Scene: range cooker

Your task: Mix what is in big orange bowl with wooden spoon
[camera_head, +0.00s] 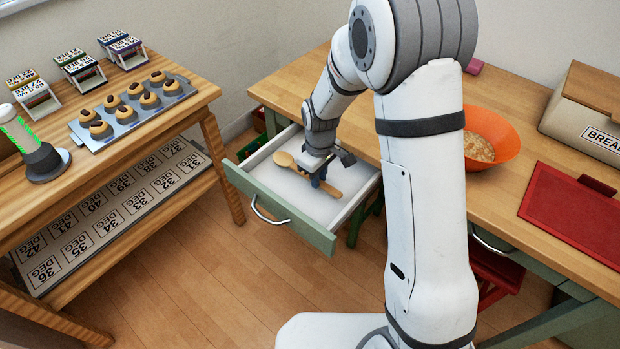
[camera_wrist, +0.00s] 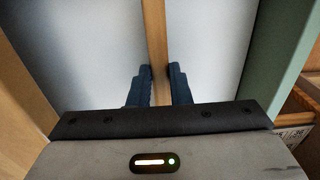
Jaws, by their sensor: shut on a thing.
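The wooden spoon (camera_head: 284,160) lies in an open drawer (camera_head: 281,220), its bowl end toward the left. My gripper (camera_head: 319,181) is down in the drawer and shut on the spoon's handle. In the wrist view, the handle (camera_wrist: 156,35) runs between the two blue fingers of my gripper (camera_wrist: 159,75). I cannot tell whether the spoon is lifted off the drawer floor. The big orange bowl (camera_head: 509,137) stands on the wooden counter right of my arm, with a tan, crumbly content (camera_head: 479,147) in it. My arm hides the bowl's left part.
A bread box (camera_head: 585,122) and a red board (camera_head: 575,212) are on the counter right of the bowl. The drawer's green front and side walls surround my gripper. On the left, a wooden table (camera_head: 180,105) bears a tray of pastries (camera_head: 118,122) and small labelled racks.

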